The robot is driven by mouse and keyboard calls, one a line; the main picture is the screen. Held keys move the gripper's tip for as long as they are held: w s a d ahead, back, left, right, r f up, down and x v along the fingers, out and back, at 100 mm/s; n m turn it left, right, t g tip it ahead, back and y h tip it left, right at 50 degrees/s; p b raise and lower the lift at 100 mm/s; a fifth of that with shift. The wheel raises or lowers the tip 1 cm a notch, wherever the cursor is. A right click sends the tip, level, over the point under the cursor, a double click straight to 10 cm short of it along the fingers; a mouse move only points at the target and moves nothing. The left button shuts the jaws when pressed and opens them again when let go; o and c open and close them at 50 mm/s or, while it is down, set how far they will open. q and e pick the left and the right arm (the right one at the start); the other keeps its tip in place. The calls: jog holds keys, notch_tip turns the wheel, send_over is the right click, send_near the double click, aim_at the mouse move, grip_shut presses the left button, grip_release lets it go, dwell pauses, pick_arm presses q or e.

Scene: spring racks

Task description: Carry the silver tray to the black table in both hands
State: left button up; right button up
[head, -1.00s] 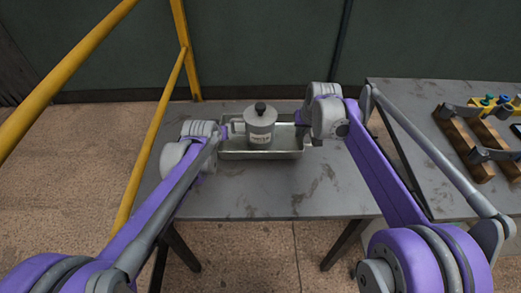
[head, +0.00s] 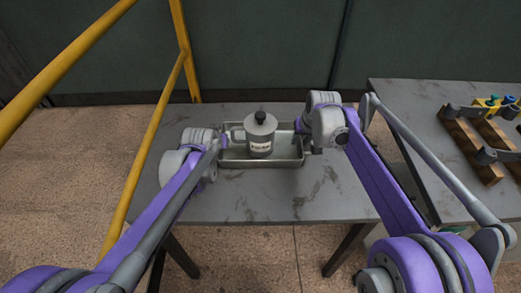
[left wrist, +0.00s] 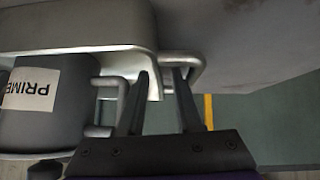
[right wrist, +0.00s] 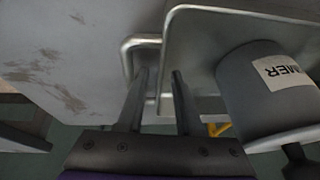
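The silver tray (head: 286,162) sits on a grey table, with a lidded grey pot (head: 260,138) standing upright in it. The tray has a bar handle at each end. In the left wrist view, my left gripper (left wrist: 160,88) has its fingers apart at the left handle (left wrist: 202,66), one finger on the tray side and one across the bar. In the right wrist view, my right gripper (right wrist: 159,88) has its fingers apart at the right handle (right wrist: 126,52). I cannot tell whether any finger touches a handle. The fingertips are hard to see in the head view.
The grey table (head: 270,205) under the tray is clear in front. A second grey table (head: 400,110) at the right carries a wooden rack (head: 470,142) with metal and coloured parts. A yellow rail (head: 150,140) stands close at the left. Neither table looks clearly black.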

jog(key=shift+r, duration=0.15)
pick_arm(q)
jog(key=v, duration=1.1)
jog(key=shift+s+r, duration=0.2)
jog(key=shift+s, duration=0.05)
pick_arm(e)
jog(key=v, duration=1.1)
jog(key=shift+s+r, duration=0.3)
jog(key=shift+r, duration=0.05)
jog(key=shift+d, duration=0.1)
